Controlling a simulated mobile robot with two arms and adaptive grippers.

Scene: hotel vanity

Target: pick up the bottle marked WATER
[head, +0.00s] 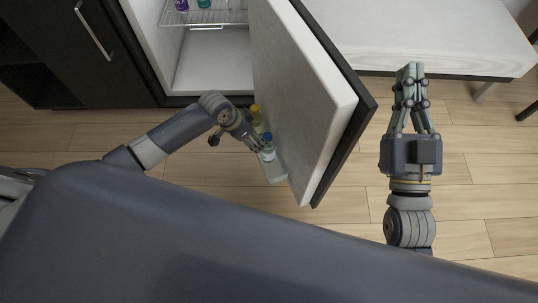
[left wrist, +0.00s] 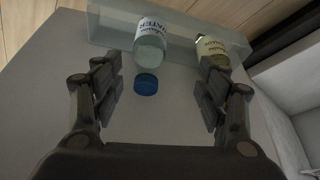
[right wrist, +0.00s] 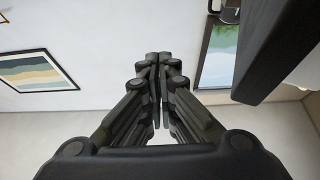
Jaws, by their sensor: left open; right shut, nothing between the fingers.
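The water bottle (head: 267,149) has a blue cap and stands in the rack on the inner side of the open fridge door. In the left wrist view the clear bottle (left wrist: 150,42) shows its label, partly readable, with the blue cap (left wrist: 146,84) toward my fingers. My left gripper (head: 256,142) is at the door rack beside this bottle. In the left wrist view my left gripper (left wrist: 155,88) is open, with the blue cap between the spread fingers, apart from both. My right gripper (head: 410,72) is shut and empty, right of the door; its fingers meet in the right wrist view (right wrist: 158,62).
A bottle with a yellow cap (head: 255,112) stands in the same rack; its yellowish body (left wrist: 213,50) is near the right fingers in the left wrist view. The open door (head: 300,95) stands between my arms. Bottles stand on the fridge shelf (head: 212,18). A white bench (head: 430,35) is at upper right.

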